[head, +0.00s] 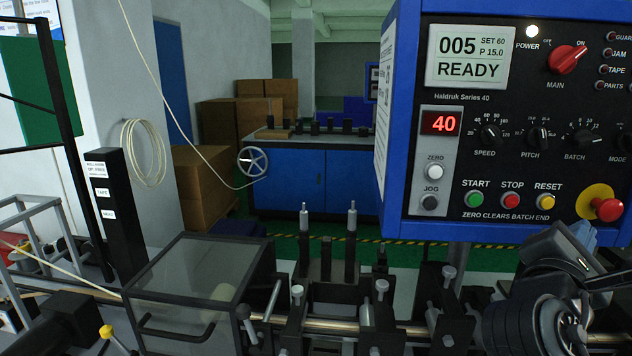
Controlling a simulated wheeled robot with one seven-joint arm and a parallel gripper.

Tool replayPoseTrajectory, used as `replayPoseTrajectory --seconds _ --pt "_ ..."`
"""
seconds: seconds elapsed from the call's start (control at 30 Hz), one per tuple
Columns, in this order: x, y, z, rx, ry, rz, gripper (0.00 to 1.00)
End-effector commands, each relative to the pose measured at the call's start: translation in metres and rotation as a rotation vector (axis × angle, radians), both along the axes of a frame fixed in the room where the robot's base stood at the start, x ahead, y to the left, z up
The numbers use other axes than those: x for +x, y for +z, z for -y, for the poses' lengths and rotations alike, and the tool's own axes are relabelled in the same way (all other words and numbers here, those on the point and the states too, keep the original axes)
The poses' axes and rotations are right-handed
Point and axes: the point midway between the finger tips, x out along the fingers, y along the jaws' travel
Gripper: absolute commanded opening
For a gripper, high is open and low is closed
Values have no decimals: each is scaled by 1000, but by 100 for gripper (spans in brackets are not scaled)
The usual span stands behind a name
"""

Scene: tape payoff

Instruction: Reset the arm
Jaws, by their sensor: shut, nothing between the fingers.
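My gripper (562,252) is at the lower right in the head view, dark and angular, with my rounded black arm links just below it. It is shut and holds nothing that I can see. Its fingertips are hard to make out against the links. It shows below the control panel (460,110), under the yellow RESET button (548,189) and left of and below the red emergency stop knob (607,208). I cannot tell how far it is from the panel.
A machine with a clear-sided guard box (205,270), a long metal shaft (410,329) and upright posts (351,225) fills the foreground. A black post (120,210) stands left. The panel reads READY, 005. A blue bench (317,181) and cardboard boxes (205,188) are behind.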

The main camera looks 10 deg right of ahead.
Motion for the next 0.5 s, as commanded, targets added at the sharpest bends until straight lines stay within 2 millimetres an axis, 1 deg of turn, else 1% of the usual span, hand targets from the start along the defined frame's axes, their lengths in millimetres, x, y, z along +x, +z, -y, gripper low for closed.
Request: replayPoseTrajectory --seconds 0.03,0.07,0.17,0.2,0.27,0.3,0.37,0.4,0.47,0.5 --pt "-2 -11 -3 10 27 2 0" --pt "-2 -17 -5 20 52 10 0" --pt "-8 -49 -17 82 164 47 0" --pt "-12 -64 -23 122 217 67 0" --pt "-19 -87 -35 190 298 97 0" --pt "-26 -102 -43 242 350 120 0" --pt "-36 -123 -54 327 421 151 0" --pt "-45 -136 -63 388 465 172 0" --pt "-59 -155 -76 487 525 206 0" --pt "-69 -166 -84 556 560 229 0"
